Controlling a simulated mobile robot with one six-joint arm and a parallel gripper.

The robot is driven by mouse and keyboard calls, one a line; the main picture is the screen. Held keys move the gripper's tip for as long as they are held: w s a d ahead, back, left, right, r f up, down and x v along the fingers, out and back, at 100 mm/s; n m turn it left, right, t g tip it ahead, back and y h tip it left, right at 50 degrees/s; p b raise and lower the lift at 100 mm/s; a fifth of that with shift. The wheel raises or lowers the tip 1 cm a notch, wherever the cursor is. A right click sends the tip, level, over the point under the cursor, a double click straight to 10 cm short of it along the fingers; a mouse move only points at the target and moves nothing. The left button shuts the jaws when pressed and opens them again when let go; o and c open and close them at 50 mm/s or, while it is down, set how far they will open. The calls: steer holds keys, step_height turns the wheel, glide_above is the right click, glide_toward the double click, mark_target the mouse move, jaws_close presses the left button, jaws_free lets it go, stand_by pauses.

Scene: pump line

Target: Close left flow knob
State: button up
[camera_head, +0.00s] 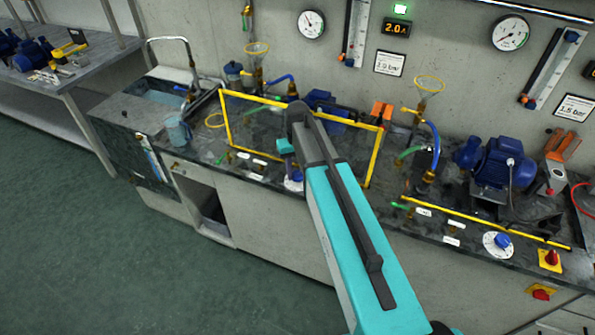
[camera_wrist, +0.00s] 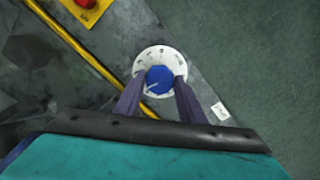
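The left flow knob (camera_wrist: 159,79) is blue with a white pointer line, on a round white dial with marks. In the wrist view the pointer points to the lower left. My gripper (camera_wrist: 162,84) is open, with one dark finger on each side of the knob, over the dial. A small gap seems to show beside the knob; contact cannot be made out. In the head view my gripper (camera_head: 291,162) points down over the left dial (camera_head: 291,186) at the bench's front edge, and my arm hides part of it.
A red knob on a yellow plate (camera_wrist: 88,10) is at the wrist view's upper left. A second blue knob (camera_head: 502,241) is farther right. The floor in front (camera_head: 190,285) is clear.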

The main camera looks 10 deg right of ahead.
steer(key=shift+c, duration=0.6)
steer(key=shift+m, duration=0.4)
steer(key=m+b, duration=0.1)
steer(key=m, duration=0.2)
steer(key=m+b, duration=0.1)
steer(key=m, duration=0.4)
steer(key=m+b, duration=0.1)
steer(key=m, duration=0.4)
steer(key=shift+w, duration=0.1)
steer(key=m, duration=0.5)
